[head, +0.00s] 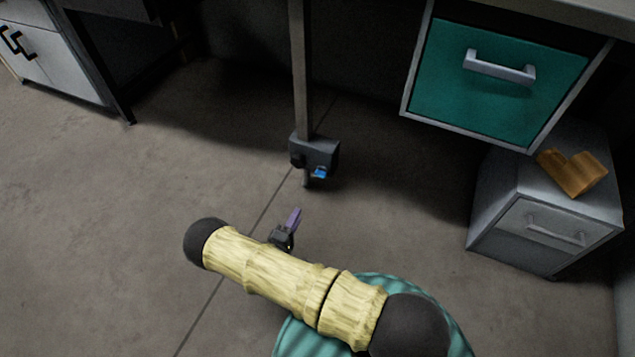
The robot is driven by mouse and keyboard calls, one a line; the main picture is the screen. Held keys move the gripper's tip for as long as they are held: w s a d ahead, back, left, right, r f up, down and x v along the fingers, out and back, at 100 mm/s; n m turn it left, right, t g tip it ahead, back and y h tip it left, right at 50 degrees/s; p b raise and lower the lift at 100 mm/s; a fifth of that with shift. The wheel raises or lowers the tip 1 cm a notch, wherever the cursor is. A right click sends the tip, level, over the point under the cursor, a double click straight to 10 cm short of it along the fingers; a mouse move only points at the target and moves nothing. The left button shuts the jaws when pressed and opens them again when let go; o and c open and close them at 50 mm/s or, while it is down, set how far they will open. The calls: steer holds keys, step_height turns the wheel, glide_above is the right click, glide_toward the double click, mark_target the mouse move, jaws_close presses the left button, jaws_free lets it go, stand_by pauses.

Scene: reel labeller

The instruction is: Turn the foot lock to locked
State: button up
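The foot lock looks to be the dark grey block (314,152) at the lower end of an upright post, near the picture's middle. A small blue piece (319,173) sticks out on its front side. A short dark grey stub hangs beside the blue piece. Whether the lock stands locked cannot be told. My gripper (295,212), with purple fingers, is below and slightly left of the block in the picture, apart from it and pointing up toward it. The fingers overlap, so their opening cannot be seen. Nothing shows in them. My arm hides part of the floor.
The post (301,75) rises from the block to the top edge. A teal drawer (490,85) with a grey handle hangs at the upper right. Below it stands a grey cabinet (535,215) with an orange-brown object (572,174) on top. White cabinets (55,55) stand far left. The floor between is clear.

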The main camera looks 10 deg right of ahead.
mark_target(319, 176)
steer(key=b+x, duration=0.7)
steer(key=x, duration=1)
steer(key=shift+w+d+b, duration=0.1)
steer(key=shift+w+b, duration=0.05)
steer(key=shift+b, duration=0.15)
steer(key=shift+c, duration=0.2)
jaws_close()
